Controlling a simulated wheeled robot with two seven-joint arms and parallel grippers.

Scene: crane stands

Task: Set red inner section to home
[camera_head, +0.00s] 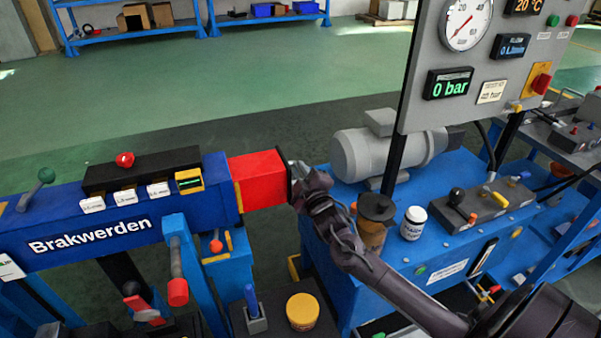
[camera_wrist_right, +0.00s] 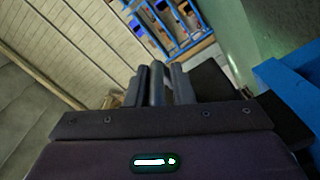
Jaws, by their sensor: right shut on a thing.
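The red inner section (camera_head: 259,178) sticks out a short way from the right end of the blue "Brakwerden" boom (camera_head: 130,215). A dark plate (camera_head: 289,178) caps its end. My right gripper (camera_head: 297,174) is at this end plate, and its own wrist and arm partly hide the contact. In the right wrist view its two fingers (camera_wrist_right: 157,90) are closed around a narrow grey bar-like part, which looks like a grip on the end of the red section. The red section itself does not show in the right wrist view. My left gripper is not in view.
A yellow-lidded pot (camera_head: 302,311) stands below. Open green floor lies behind.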

